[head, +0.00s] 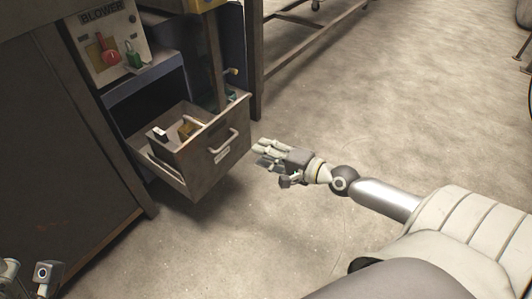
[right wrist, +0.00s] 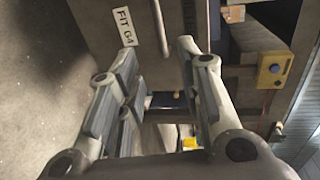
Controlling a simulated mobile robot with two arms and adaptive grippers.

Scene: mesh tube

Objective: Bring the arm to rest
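My right gripper (head: 262,150) is open and empty, in front of the pulled-out drawer (head: 205,165) and apart from its handle (head: 224,146). In the right wrist view, its two fingers (right wrist: 158,52) stand apart with nothing between them. The drawer front (right wrist: 105,22), with a label reading "FIT G4" (right wrist: 128,26), is beyond the fingertips. My right arm reaches in from the lower right. A small part of what looks like my left gripper (head: 45,272) shows in the bottom left corner; its fingertips are cut off.
The drawer holds a few small items (head: 186,127). A dark cabinet (head: 60,150) stands at left, with a "BLOWER" panel (head: 108,42) carrying a red and a green control. A bench leg (head: 253,60) stands behind. The floor (head: 350,120) right of the drawer is clear.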

